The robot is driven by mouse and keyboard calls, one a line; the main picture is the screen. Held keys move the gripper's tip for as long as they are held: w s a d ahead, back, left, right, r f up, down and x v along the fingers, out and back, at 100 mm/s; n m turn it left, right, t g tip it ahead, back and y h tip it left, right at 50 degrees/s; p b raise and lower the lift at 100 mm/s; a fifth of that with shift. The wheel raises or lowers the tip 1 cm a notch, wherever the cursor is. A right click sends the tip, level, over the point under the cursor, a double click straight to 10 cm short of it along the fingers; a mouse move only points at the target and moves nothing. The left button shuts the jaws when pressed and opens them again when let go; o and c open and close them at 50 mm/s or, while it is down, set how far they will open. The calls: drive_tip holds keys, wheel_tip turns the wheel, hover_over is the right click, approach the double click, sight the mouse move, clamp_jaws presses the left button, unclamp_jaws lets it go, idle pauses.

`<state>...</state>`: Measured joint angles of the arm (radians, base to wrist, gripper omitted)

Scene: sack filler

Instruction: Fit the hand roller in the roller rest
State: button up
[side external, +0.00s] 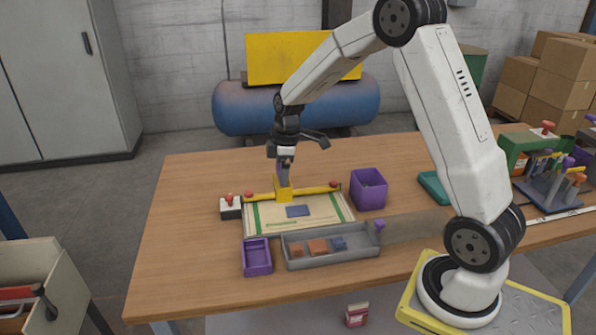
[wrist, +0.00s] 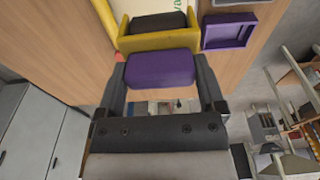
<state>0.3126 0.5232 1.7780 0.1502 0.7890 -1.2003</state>
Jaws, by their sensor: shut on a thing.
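My gripper (side external: 284,168) points down over the back of the work area. In the wrist view my gripper (wrist: 160,75) is shut on the purple handle of the hand roller (wrist: 160,66). The roller's yellow frame (wrist: 127,43) and dark cylinder show beyond the handle. In the side view the yellow part of the hand roller (side external: 283,188) is at the yellow bar behind the sack; I cannot tell whether it touches. A small purple tray (side external: 257,270), which looks like the roller rest, is at the front left and looks empty. It also shows in the wrist view (wrist: 207,40).
A pale sack (side external: 270,229) with green stripes and a blue patch lies under the yellow bar (side external: 318,190). A grey tray (side external: 333,262) with several small blocks is beside the purple tray. A purple bin (side external: 369,193) stands to the right. A red-knobbed box (side external: 230,208) stands left.

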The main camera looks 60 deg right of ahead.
drive_tip(key=s+a, duration=0.2)
drive_tip(key=a, duration=1.3)
drive_tip(key=shift+s+f, duration=0.3)
drive_tip(key=shift+f, duration=0.15)
drive_tip(key=shift+f, duration=2.25)
drive_tip(key=shift+f, duration=1.5)
drive_tip(key=o, duration=1)
drive_tip(key=shift+c, duration=0.2)
wheel_tip(320, 180, up, 8)
drive_tip(key=shift+s+d+f, duration=0.15)
drive_tip(key=shift+s+d, duration=0.2)
drive_tip(key=shift+d, duration=0.05)
